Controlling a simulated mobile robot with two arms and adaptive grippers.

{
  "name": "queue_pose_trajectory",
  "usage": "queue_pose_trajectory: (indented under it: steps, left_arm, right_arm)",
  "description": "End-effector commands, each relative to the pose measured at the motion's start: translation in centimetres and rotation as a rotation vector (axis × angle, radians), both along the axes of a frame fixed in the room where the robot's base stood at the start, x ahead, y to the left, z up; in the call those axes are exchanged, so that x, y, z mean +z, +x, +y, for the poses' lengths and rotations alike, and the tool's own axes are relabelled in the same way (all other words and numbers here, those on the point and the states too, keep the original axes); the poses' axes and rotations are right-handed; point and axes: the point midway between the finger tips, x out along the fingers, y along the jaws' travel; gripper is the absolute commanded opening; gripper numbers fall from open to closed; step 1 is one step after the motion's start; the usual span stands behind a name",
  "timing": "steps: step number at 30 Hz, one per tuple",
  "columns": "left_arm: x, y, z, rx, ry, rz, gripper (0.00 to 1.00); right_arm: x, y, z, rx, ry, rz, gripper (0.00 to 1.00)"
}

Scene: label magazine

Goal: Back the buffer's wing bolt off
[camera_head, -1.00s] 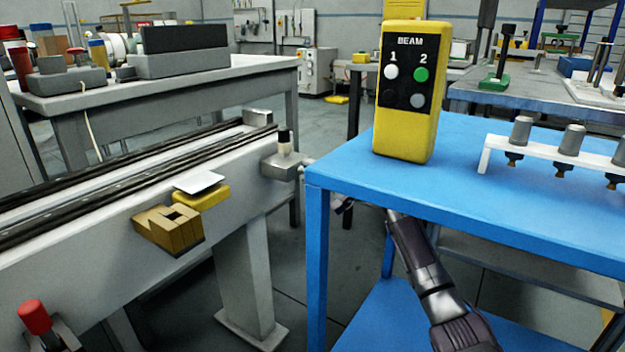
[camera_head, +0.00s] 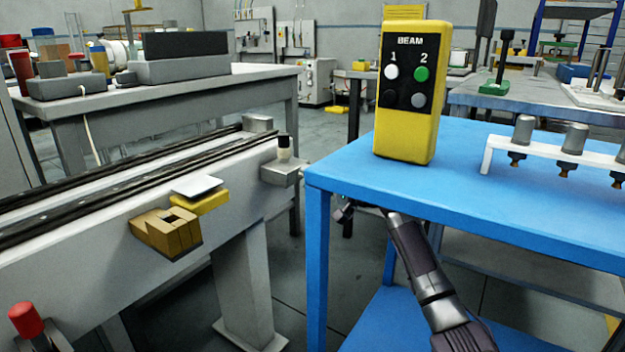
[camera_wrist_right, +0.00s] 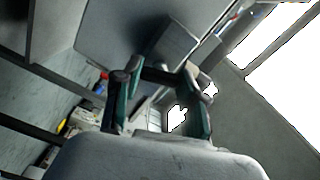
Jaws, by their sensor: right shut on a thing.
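My left gripper is not in view.
The blue table (camera_head: 340,180) stands over my right arm and carries a yellow BEAM control box (camera_head: 407,95) and a white rack (camera_head: 550,160). A tan block (camera_head: 165,232) and a yellow piece (camera_head: 205,203) project from the rail's side. A red knob (camera_head: 25,320) is at lower left.

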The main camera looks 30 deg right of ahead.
Motion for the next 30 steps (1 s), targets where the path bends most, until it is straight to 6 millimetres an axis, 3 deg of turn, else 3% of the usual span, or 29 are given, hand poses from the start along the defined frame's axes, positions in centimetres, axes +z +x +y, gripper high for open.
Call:
queue_pose_trajectory:
  steps: [1,2,6,17,20,30]
  left_arm:
    - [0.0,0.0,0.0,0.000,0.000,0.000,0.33]
    - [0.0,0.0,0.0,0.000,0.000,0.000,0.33]
    - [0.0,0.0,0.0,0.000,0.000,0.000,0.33]
    - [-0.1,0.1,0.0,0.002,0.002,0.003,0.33]
    - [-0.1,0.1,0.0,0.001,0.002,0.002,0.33]
    - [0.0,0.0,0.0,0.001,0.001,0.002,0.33]
  right_arm:
    - [-0.3,0.0,0.2,0.005,-0.001,0.007,0.07]
    - [-0.3,0.0,0.2,0.005,-0.001,0.007,0.46]
    - [-0.2,0.0,0.1,0.004,0.000,0.005,0.67]
    - [-0.2,-0.4,-0.2,0.000,0.001,0.004,0.67]
    - [-0.2,-1.5,-0.6,0.001,-0.002,0.004,0.67]
    - [-0.3,-8.0,-3.3,0.001,-0.001,0.006,0.67]
